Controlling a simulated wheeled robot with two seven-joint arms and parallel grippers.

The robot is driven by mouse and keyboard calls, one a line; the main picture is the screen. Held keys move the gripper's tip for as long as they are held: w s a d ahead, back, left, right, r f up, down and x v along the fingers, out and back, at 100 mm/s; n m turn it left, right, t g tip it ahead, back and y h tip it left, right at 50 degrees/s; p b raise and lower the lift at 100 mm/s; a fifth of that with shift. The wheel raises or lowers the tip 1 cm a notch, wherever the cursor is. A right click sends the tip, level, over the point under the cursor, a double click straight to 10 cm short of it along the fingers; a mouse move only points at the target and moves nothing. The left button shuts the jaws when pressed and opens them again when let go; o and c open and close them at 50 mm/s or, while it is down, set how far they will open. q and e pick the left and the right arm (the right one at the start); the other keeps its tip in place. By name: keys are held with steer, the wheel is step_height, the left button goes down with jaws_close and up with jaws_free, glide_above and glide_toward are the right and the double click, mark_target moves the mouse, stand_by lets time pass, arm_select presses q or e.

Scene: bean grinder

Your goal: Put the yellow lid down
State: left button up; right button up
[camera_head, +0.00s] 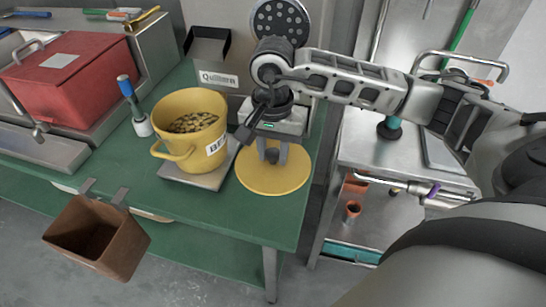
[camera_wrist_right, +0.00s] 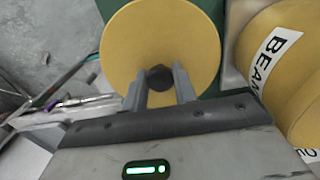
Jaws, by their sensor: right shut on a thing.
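The yellow lid (camera_head: 262,183) is a flat round disc with a dark knob (camera_wrist_right: 160,77) at its middle. It is level at the right side of the green table, just right of the yellow bucket (camera_head: 178,151). My right gripper (camera_head: 271,157) points down and is shut on the knob; in the right wrist view its two fingers stand either side of the knob, above the yellow lid (camera_wrist_right: 160,40). I cannot tell whether the lid touches the table. My left gripper is out of view.
The bucket stands on a grey scale plate (camera_head: 213,178). The lid is close to the right edge of the green table (camera_head: 220,215). A brown bin (camera_head: 125,245) hangs at the front edge. A blue-handled tool (camera_head: 128,92) stands left of the bucket.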

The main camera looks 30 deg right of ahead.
mark_target(273, 154)
steer(key=w+f, duration=0.1)
steer(key=w+d+f, duration=0.1)
steer(key=f, duration=0.1)
steer(key=shift+d, duration=0.2)
steer(key=shift+w+f+p, duration=0.1)
steer(key=shift+f+p, duration=0.2)
steer(key=shift+f, duration=0.05)
step_height(273, 154, down, 2)
steer(key=shift+f+p, duration=0.15)
steer(key=shift+p, duration=0.2)
steer(key=shift+f, duration=0.3)
steer(key=o, duration=1)
steer(key=shift+c, duration=0.2)
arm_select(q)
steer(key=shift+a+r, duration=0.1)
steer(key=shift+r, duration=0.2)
arm_select(e)
steer(key=shift+r, duration=0.1)
